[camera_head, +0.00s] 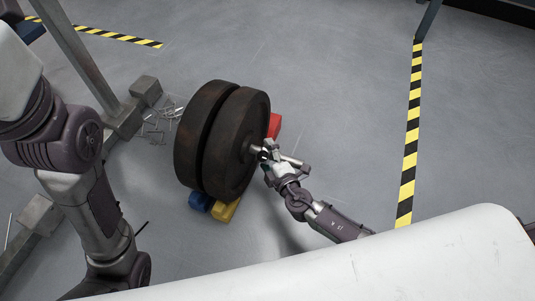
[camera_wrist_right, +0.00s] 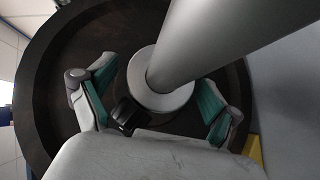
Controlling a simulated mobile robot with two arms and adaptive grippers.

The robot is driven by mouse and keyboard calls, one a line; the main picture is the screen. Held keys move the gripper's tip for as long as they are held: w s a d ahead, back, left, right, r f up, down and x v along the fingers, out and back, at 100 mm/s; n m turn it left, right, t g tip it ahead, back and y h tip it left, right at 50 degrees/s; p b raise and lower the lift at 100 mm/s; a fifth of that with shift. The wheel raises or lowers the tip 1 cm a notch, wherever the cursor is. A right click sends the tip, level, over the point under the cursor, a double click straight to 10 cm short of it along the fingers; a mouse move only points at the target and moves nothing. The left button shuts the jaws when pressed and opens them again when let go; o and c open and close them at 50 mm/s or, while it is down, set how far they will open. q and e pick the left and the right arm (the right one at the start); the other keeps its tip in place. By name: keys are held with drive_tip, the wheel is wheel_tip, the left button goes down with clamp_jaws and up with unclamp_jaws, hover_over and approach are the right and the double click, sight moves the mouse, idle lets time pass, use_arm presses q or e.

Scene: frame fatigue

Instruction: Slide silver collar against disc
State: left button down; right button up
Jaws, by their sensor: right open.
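Two dark, rust-brown discs stand upright side by side; the right-hand disc (camera_head: 235,130) also fills the back of the right wrist view (camera_wrist_right: 50,75). A silver bar (camera_wrist_right: 215,40) sticks out from its centre toward the wrist camera. A wider silver collar (camera_wrist_right: 163,103) rings the bar in front of the disc face; whether it touches the disc cannot be told. My right gripper (camera_head: 266,155) is at the bar. In the wrist view its teal-padded fingers (camera_wrist_right: 155,103) are open, one each side of the collar, apart from it. My left arm shows at left, its gripper out of view.
Blue (camera_head: 201,201), yellow (camera_head: 225,210) and red (camera_head: 274,125) blocks lie by the discs' base. A metal frame (camera_head: 90,65) with thin wire pieces (camera_head: 160,120) near its foot stands at left.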

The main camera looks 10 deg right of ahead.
drive_tip(key=v, duration=0.7)
drive_tip(key=shift+s, duration=0.3)
drive_tip(key=shift+d, duration=0.1)
